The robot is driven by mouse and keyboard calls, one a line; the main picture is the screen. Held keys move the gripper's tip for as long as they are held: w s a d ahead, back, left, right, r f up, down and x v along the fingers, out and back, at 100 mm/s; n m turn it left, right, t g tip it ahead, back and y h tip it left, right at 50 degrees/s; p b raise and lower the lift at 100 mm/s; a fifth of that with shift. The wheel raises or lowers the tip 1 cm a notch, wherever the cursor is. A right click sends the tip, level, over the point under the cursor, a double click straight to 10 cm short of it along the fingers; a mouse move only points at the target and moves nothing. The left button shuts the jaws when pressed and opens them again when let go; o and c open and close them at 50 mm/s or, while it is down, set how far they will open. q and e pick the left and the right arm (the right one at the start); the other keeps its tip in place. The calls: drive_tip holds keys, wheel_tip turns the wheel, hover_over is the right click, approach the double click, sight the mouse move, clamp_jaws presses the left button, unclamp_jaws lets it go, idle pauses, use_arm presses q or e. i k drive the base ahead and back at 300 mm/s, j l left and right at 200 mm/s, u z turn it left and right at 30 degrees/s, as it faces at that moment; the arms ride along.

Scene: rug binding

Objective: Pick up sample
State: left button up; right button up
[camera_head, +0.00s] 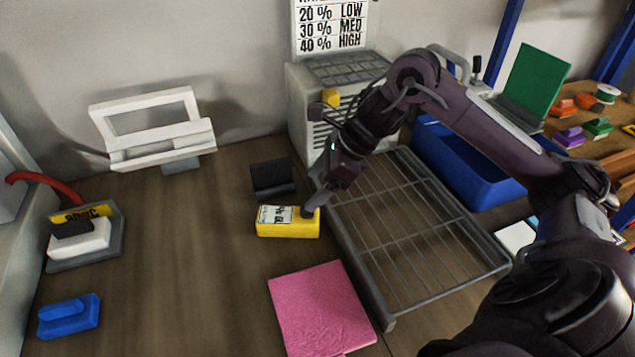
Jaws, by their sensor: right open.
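A flat pink square (320,309), which looks like the sample, lies on the wooden table at the lower middle, partly beside the wire rack. A yellow block-shaped device (288,229) with a white label on top lies just behind it. My right gripper (315,205) comes in from the right, pointing down at the right end of the yellow device. It is open, and one finger overlaps that end; I cannot tell whether it touches. The gripper is apart from the pink square. My left gripper is not in view.
A wire rack (410,228) stands under my right arm, with a blue bin (470,165) behind it. A small black stand (272,181) is behind the yellow device. A white frame (155,128) stands at the back left. The left-middle table is clear.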

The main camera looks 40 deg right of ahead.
sight(320, 312)
drive_tip(key=k, duration=2)
